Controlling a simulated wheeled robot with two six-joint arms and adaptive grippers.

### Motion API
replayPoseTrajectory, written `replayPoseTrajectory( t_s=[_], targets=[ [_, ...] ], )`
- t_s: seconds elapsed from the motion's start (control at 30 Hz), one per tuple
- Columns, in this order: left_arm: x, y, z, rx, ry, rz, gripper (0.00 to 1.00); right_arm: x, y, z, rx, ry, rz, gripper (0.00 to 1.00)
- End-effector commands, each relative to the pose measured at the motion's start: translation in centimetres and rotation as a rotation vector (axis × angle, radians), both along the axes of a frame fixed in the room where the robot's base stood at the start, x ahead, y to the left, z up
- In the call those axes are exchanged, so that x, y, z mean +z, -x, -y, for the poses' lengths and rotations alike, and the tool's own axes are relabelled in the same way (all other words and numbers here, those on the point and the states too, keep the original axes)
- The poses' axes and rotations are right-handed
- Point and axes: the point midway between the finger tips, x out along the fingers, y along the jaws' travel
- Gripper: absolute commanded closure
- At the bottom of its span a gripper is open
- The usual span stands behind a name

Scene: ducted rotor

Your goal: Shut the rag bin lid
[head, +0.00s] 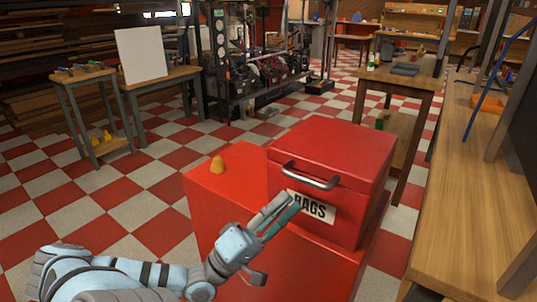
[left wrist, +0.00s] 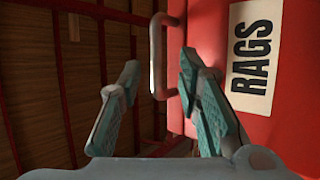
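The red rag bin (head: 330,245) stands at centre right, with a white RAGS label on its front. Its red lid (head: 338,142) looks down, lying level on top; I see no clear gap under it. A metal bar handle (head: 311,178) is on the front, above the label; it also shows in the left wrist view (left wrist: 157,55). My left gripper (head: 283,208) is open and empty in front of the label, just below the handle. In the left wrist view its fingertips (left wrist: 158,72) are apart, with the handle between and beyond them. My right gripper is not in view.
A yellow object (head: 217,165) sits on a lower red surface (head: 215,190) left of the bin. A wooden workbench (head: 470,190) runs along the right side. A small wooden table (head: 405,82) stands behind the bin. Checkered floor (head: 120,205) is clear to the left.

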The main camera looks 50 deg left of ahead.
Motion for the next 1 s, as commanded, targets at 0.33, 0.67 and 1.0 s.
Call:
replayPoseTrajectory(
  t_s=[0.33,0.67,1.0],
  targets=[
    [-3.3,4.3,-1.1,-0.001,-0.001,-0.001,0.69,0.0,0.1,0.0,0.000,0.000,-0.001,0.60],
    [-3.3,4.3,-1.0,-0.001,-0.001,0.000,0.69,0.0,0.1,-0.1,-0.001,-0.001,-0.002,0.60],
    [-6.3,2.9,0.4,0.045,-0.211,-0.096,0.69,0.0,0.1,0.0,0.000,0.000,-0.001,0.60]
  ],
)
